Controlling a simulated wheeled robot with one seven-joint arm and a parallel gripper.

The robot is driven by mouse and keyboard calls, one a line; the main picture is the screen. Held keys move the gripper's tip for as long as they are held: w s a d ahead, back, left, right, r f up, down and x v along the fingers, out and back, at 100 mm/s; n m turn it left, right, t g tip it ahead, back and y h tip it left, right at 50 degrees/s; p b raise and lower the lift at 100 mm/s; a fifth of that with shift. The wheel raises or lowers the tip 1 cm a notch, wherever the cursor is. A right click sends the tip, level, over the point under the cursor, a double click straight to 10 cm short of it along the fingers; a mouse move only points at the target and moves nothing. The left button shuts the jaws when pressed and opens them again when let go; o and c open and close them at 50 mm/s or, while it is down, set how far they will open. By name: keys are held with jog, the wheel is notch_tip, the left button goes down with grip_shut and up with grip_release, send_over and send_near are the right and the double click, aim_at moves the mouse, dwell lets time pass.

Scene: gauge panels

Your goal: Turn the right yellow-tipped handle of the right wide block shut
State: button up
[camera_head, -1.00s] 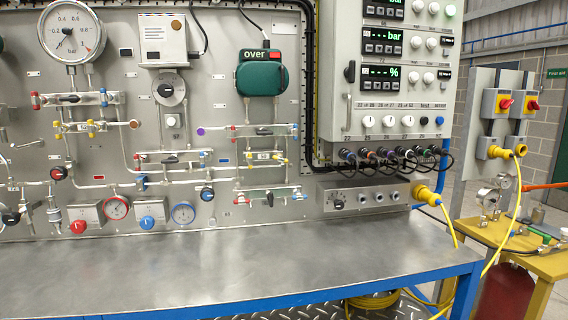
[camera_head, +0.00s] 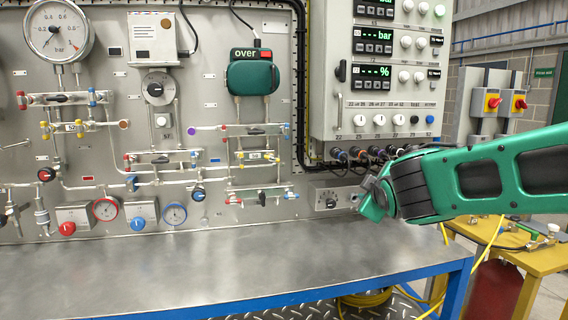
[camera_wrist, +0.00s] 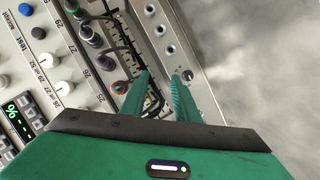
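The right wide block (camera_head: 262,156) is a pale metal manifold on the panel, below the green "over" box. Small yellow tips (camera_head: 240,155) show at its ends; the handle's exact angle is too small to tell. A similar block with yellow tips (camera_head: 80,126) is further left. My gripper (camera_head: 372,198) is in front of the small socket box, well right of the right wide block and apart from it. In the wrist view my gripper's two green fingers (camera_wrist: 160,80) stand apart with nothing between them. The right wide block is not visible in the wrist view.
Red-and-blue manifolds sit just above and below the right wide block. The cabinet (camera_head: 385,90) and its black cables (camera_wrist: 115,35) are near my gripper. The steel bench top (camera_head: 230,260) is clear. A yellow table (camera_head: 525,258) stands at right.

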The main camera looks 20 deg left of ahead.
aim_at(273, 160)
jog(key=s+a+r+n+t+y, duration=0.1)
jog(key=s+a+r+n+y, duration=0.2)
jog(key=a, duration=0.8)
jog(key=s+a+r+n+y, duration=0.2)
jog(key=s+a+n+y, duration=0.1)
jog(key=a, duration=0.8)
jog(key=x, duration=1)
jog(key=shift+w+a+r, duration=0.2)
jog(key=shift+a+r, duration=0.1)
jog(key=shift+r, duration=0.05)
jog(key=shift+c, duration=0.3)
grip_shut()
jog(key=shift+s+a, duration=0.1)
jog(key=shift+a, duration=0.2)
jog(key=shift+d+f, duration=0.15)
jog(key=shift+d, duration=0.1)
